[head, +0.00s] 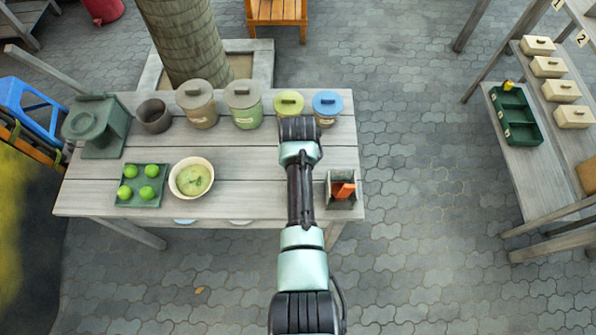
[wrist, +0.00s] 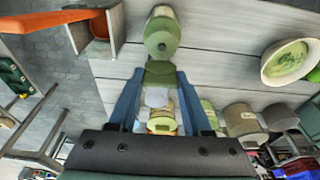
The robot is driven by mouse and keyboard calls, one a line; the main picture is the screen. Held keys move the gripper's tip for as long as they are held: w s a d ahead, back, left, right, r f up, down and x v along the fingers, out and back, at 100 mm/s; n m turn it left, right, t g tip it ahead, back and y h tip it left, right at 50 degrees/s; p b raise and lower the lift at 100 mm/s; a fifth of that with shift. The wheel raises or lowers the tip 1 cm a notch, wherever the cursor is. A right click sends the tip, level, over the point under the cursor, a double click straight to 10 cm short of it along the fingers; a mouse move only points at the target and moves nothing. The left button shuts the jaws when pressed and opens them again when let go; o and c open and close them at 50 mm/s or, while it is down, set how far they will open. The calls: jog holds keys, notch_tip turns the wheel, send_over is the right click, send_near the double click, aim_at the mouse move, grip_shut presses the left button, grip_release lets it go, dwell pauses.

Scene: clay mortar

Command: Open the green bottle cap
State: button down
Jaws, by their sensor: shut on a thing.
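In the wrist view my gripper (wrist: 160,80) has its two blue fingers shut on a dark green piece (wrist: 160,71), which looks like the cap. Just beyond the fingertips is a pale green bottle (wrist: 162,22) with a rounded green end and a small dark spot on it. The piece and the bottle's end are close in the picture; I cannot tell whether they touch. In the head view my arm reaches over the table and hides the bottle, the held piece and my fingers.
On the wooden table (head: 120,200) several lidded canisters line the back, including a blue-lidded one (head: 327,104). A bowl (head: 191,178) and a green tray of green fruit (head: 139,200) are left of my arm. A small box with an orange item (head: 343,190) is right.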

jog(key=g+b, duration=0.1)
jog(key=b, duration=0.2)
jog(key=w+g+b, duration=0.1)
jog(key=b, duration=0.2)
jog(key=w+g+b, duration=0.1)
jog(key=g+b, duration=0.1)
jog(key=b, duration=0.1)
jog(key=shift+f+b, duration=0.35)
jog(key=shift+f, duration=0.05)
jog(key=shift+r+g+b, duration=0.1)
jog(key=shift+g+b, duration=0.3)
jog(key=shift+b, duration=0.65)
jog(key=c, duration=0.6)
grip_release()
jog(key=shift+c, duration=0.2)
jog(key=shift+w, duration=0.1)
jog(key=b+v, duration=0.1)
jog(key=v, duration=1.2)
jog(key=shift+b, duration=0.3)
